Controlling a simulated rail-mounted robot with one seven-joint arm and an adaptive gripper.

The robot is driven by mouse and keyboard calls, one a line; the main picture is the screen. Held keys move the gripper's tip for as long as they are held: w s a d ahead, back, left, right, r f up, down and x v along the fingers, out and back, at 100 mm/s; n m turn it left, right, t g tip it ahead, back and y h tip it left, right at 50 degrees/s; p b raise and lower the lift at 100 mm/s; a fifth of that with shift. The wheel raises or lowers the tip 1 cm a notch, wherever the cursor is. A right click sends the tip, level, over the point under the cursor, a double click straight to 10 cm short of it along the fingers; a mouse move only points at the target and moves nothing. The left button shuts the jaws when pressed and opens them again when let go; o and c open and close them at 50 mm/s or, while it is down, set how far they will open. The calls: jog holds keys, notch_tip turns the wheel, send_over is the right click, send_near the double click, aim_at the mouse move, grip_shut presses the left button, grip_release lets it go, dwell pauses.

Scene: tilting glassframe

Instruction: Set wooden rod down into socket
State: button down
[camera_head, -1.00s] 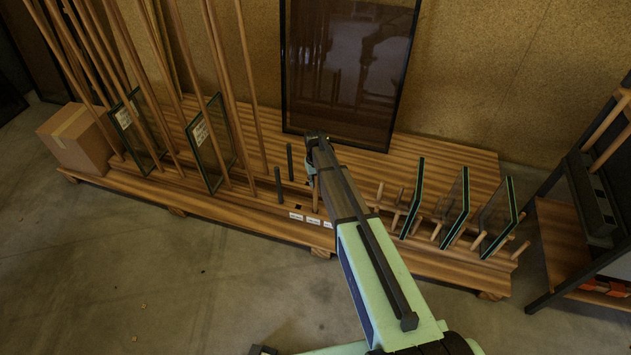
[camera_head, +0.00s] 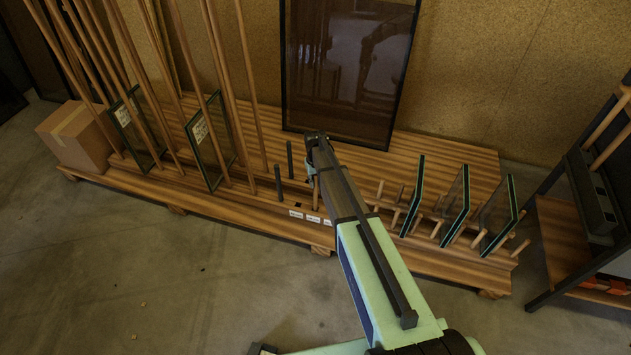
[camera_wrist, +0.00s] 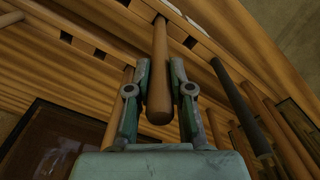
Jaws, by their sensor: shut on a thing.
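My gripper (camera_wrist: 159,85) is shut on the wooden rod (camera_wrist: 160,60), a short round brown peg between its two fingers in the wrist view. Its rounded near end sticks out toward the palm. Its far end meets a slotted rail (camera_wrist: 100,27) of the wooden stand; I cannot tell whether it is inside a socket. One dark square socket (camera_wrist: 190,42) shows right of the rod, and another socket (camera_wrist: 66,37) to the left. In the head view, my gripper (camera_head: 314,150) is above the stand's front rail, and the rod (camera_head: 316,190) shows below it, partly hidden by my arm.
Two dark posts stand left of my gripper, a front post (camera_head: 279,183) and a back post (camera_head: 290,160). White labels (camera_head: 296,214) mark the front rail. Glass panes (camera_head: 455,207) lean between pegs on the right. Tall wooden rods (camera_head: 222,90) and a cardboard box (camera_head: 75,138) are on the left.

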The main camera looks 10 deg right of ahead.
aim_at(316, 175)
jog(key=shift+f, duration=0.15)
jog(key=c, duration=1)
grip_release()
jog(key=shift+o, duration=0.2)
jog(key=shift+r+p, duration=1.8)
jog(key=shift+r, duration=1.2)
jog(key=shift+s, duration=0.1)
